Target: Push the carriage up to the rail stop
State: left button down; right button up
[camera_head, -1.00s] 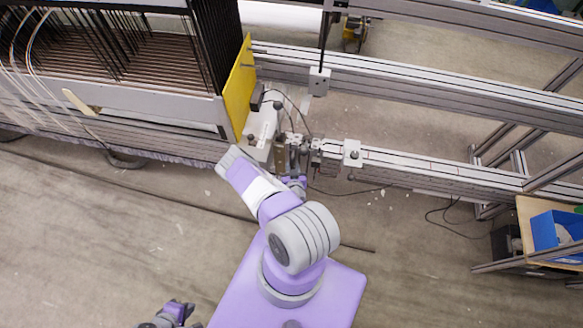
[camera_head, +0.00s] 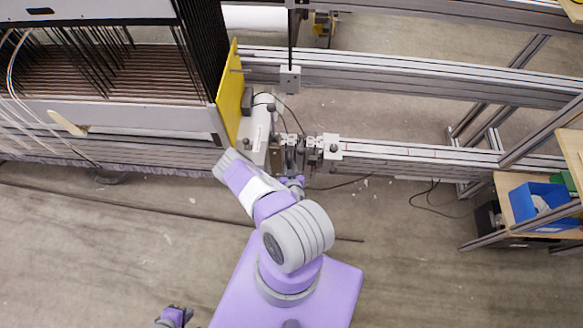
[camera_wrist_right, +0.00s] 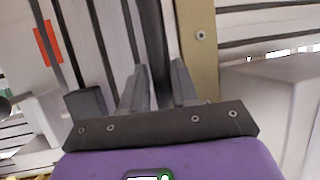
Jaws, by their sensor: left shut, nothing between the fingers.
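The carriage (camera_head: 291,143), a dark upright fixture with small clamps, sits on the lower aluminium rail (camera_head: 400,152). A pale block with a black knob (camera_head: 332,147), which looks like the rail stop, is just to its right; I cannot tell if they touch. My right arm reaches up to the carriage, and its gripper is mostly hidden in the head view. In the right wrist view, the right gripper's fingers (camera_wrist_right: 158,88) stand apart on either side of a dark bar (camera_wrist_right: 155,40); contact is unclear. My left gripper (camera_head: 184,313) is shut and empty at the bottom edge, far from the rail.
A yellow plate (camera_head: 230,95) and the warp frame with dark rods (camera_head: 115,65) stand left of the carriage. Another rail (camera_head: 420,80) runs behind. A shelf with a blue bin (camera_head: 540,205) is at right.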

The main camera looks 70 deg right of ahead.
jog(key=shift+o, duration=1)
jog(key=shift+s, duration=0.25)
jog(key=p+v, duration=0.2)
jog(key=v, duration=0.5)
jog(key=shift+a+p, duration=0.2)
jog(key=shift+p, duration=0.2)
jog(key=shift+r, duration=0.1)
